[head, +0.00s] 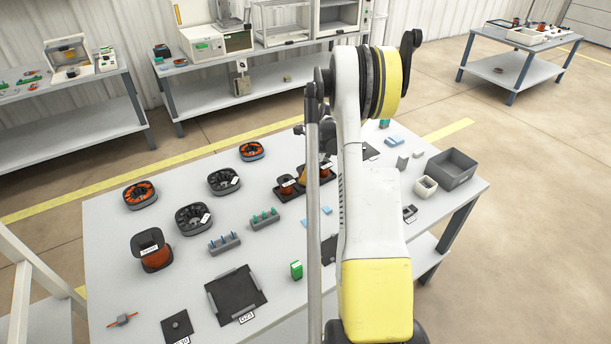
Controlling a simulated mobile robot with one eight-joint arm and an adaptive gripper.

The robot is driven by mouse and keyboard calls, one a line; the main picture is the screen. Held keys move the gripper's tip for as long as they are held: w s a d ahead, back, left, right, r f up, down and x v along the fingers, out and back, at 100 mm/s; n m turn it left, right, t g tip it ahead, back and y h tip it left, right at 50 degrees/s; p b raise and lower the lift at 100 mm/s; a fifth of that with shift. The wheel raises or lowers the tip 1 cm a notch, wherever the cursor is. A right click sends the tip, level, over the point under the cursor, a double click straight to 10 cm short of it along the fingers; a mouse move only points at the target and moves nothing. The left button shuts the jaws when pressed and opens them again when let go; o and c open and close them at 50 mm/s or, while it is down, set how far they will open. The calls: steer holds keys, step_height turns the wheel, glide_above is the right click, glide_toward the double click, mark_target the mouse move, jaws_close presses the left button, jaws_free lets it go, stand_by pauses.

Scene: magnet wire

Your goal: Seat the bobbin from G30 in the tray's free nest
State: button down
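A dark square pad (176,326) lies at the front left. Its label (182,340) is cut by the picture's bottom edge and seems to read G30. I see no bobbin on the pad, only a small mark at its centre. A dark tray (306,196) stands mid-table, with copper-coloured bobbins (286,185) showing at its left and back. My arm covers its right side, so I cannot tell which nest is free. My gripper is almost wholly hidden behind my arm above the tray. Its fingers and anything between them cannot be made out.
Several round stators (195,219) stand behind. A grey bin (452,168) and white box (426,187) stand at the right.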

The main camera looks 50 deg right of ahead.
steer(key=shift+f+b, duration=0.3)
steer(key=shift+f, duration=0.15)
steer(key=c, duration=0.7)
jaws_free()
steer(key=shift+p+v, duration=1.35)
steer(key=shift+v, duration=1.2)
steer(key=v, duration=1.2)
steer(key=shift+w, duration=0.1)
